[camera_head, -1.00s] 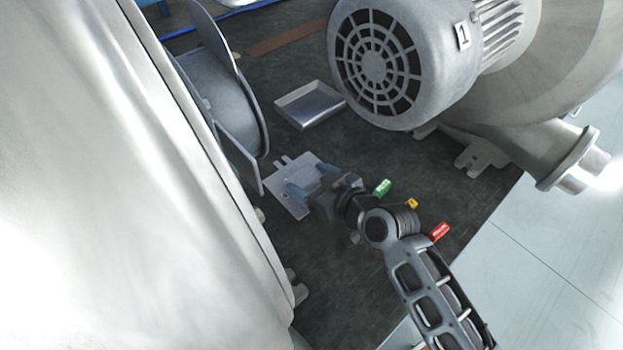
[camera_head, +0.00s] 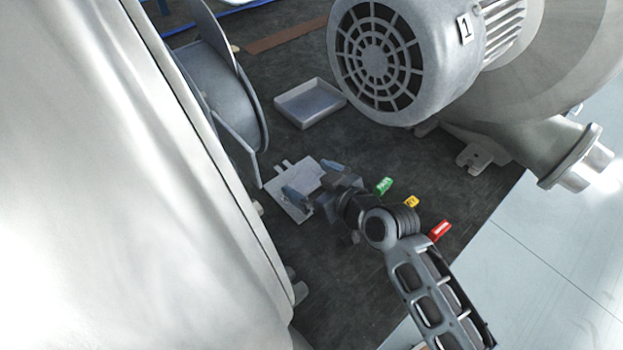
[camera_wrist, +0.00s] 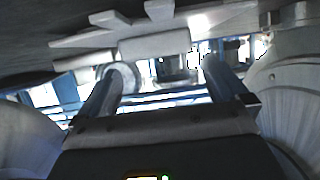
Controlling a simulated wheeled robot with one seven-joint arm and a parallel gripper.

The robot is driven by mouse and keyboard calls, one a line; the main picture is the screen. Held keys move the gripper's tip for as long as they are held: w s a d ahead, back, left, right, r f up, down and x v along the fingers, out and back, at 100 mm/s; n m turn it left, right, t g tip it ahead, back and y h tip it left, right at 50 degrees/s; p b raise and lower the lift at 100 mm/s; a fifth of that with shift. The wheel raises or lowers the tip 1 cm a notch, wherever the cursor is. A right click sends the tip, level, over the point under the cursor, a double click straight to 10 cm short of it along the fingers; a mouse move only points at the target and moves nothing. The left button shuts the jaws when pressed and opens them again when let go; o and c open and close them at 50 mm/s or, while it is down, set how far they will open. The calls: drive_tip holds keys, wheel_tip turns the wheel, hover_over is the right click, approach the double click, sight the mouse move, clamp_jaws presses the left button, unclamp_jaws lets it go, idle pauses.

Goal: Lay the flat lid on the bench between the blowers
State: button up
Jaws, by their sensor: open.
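The flat lid (camera_head: 291,204) is a pale grey plate with small tabs at its far edge. In the head view it appears to lie flat on the dark bench (camera_head: 330,270) between the large left housing and the blower marked 1 (camera_head: 375,65). My gripper (camera_head: 312,180) is over the lid, with its two blue-grey fingers spread apart and nothing visibly clamped between them. The fingers and wrist cover the lid's right part. In the wrist view the open fingers (camera_wrist: 160,85) show with a gap between them; I cannot surely pick out the lid there.
A shallow empty tray (camera_head: 311,104) stands beyond the lid. A grey flanged part (camera_head: 225,90) rises close on the left. Green (camera_head: 383,186), yellow (camera_head: 411,202) and red (camera_head: 440,231) tags show beside my arm.

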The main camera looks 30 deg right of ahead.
drive_tip(key=shift+r+p, duration=0.35)
drive_tip(key=shift+r, duration=0.15)
drive_tip(key=shift+s+r, duration=0.15)
drive_tip(key=shift+s, duration=0.1)
drive_tip(key=b+v, duration=0.1)
drive_tip(key=v, duration=1)
drive_tip(key=shift+s+r, duration=0.15)
drive_tip(key=shift+s, duration=0.05)
drive_tip(key=shift+s+d, duration=0.1)
drive_tip(key=shift+d, duration=0.05)
drive_tip(key=s+r+m+h, duration=0.1)
drive_tip(key=s+r, duration=0.3)
drive_tip(key=s, duration=0.8)
drive_tip(key=s+a+r+m+t+h, duration=0.1)
drive_tip(key=s+r, duration=0.3)
drive_tip(key=s, duration=0.9)
drive_tip(key=shift+a+r+h, duration=0.25)
drive_tip(key=shift+h, duration=0.05)
